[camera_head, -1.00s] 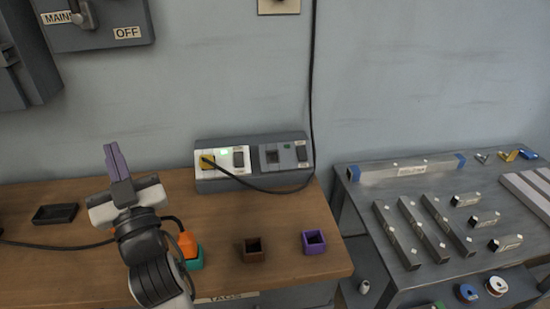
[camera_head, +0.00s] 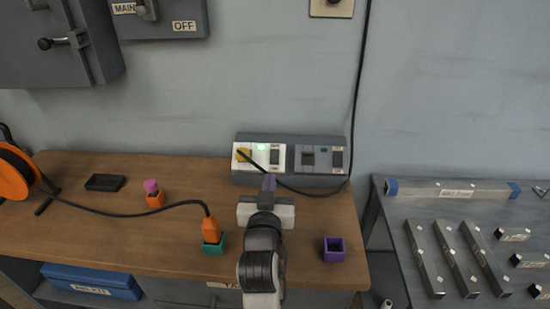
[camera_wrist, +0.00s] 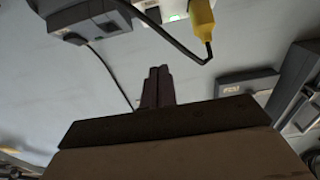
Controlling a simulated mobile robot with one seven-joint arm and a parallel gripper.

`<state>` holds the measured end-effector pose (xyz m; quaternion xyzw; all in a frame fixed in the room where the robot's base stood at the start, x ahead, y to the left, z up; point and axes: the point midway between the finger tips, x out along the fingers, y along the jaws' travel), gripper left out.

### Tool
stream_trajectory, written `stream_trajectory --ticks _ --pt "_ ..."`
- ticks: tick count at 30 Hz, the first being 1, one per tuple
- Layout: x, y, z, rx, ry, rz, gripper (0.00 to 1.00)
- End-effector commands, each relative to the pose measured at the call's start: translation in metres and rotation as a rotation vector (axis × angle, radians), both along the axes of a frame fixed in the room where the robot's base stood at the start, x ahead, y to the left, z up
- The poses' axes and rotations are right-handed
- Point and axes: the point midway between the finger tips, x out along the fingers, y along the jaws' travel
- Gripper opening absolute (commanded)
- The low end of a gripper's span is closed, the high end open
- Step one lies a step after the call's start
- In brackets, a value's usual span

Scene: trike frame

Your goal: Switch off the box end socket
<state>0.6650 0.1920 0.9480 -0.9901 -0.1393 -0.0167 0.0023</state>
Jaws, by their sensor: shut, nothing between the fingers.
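The grey socket box (camera_head: 250,181) stands at the back of the bench against the wall. Its left half has a white plate with a yellow plug (camera_head: 243,155), a lit green lamp (camera_head: 262,147) and a dark switch (camera_head: 275,155). Its right half has a grey plate with an empty socket (camera_head: 308,158), a dim green lamp and a dark switch (camera_head: 337,158). The plate labels are too small to read. My gripper (camera_head: 269,180), with purple fingers shut and empty, is in front of the left half.
A purple holder (camera_head: 334,250) stands at the bench's right. A MAIN/OFF box (camera_head: 160,22) hangs upper left.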

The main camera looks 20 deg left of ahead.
Motion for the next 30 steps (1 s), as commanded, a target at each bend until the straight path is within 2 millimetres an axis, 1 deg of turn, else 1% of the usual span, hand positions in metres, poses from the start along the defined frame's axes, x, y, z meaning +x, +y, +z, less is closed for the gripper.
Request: stream_trajectory --ticks 5,8,15,17,18,24,30 --pt "0.019 0.005 0.004 0.000 0.000 -0.002 0.00" --pt "0.037 0.011 0.006 0.001 -0.001 0.000 0.00" --pt "0.088 0.025 0.007 0.001 0.000 0.000 0.00" --pt "0.099 0.029 0.008 0.001 0.000 0.000 0.00" --pt "0.103 0.030 -0.001 -0.002 0.004 0.000 0.00" --pt "0.118 0.035 -0.018 0.000 0.001 0.001 0.00" --pt "0.123 0.035 -0.023 0.000 -0.001 0.000 0.00"
